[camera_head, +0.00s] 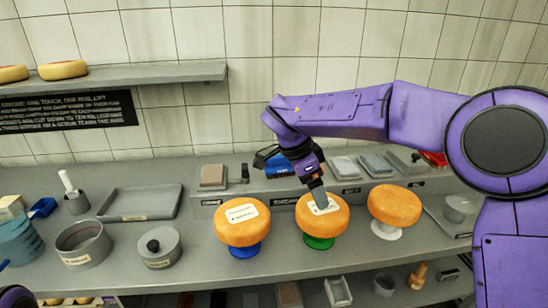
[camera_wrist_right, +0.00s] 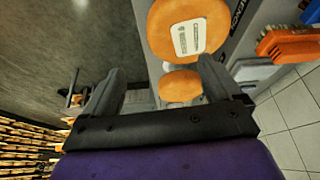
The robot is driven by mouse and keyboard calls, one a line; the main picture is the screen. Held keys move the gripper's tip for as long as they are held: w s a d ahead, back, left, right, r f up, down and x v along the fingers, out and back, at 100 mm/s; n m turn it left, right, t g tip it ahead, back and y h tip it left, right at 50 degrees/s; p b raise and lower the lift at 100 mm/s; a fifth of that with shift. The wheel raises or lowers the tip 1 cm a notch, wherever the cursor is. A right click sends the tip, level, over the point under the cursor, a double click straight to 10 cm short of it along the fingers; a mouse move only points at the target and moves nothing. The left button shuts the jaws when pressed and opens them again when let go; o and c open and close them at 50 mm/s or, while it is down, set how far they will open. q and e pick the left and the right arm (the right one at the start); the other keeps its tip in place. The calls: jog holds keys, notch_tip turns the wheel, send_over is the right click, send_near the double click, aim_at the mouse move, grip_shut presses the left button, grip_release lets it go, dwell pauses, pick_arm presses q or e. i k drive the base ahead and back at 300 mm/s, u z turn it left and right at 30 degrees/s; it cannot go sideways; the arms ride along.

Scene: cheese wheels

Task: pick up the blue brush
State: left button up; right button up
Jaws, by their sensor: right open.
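A blue object (camera_head: 280,165), likely the blue brush, lies on the raised back ledge of the counter. It is partly hidden behind my right gripper, and I cannot make out its bristles. My right gripper (camera_head: 293,181) is above the counter, in front of the blue object and over the middle cheese wheel (camera_head: 322,222). One finger overlaps the wheel's label in the head view; I cannot tell whether it touches. In the right wrist view the gripper (camera_wrist_right: 160,80) is open, with nothing between its fingers. My left gripper is not in view.
Orange cheese wheels on stands flank the middle one, at left (camera_head: 240,222) and right (camera_head: 394,206). The ledge holds a brown block (camera_head: 213,175) and grey blocks (camera_head: 376,162). An orange brush (camera_wrist_right: 290,43) shows in the right wrist view. Grey pots (camera_head: 83,243) stand left.

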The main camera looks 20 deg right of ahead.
aim_at(277, 164)
jog(key=i, duration=1)
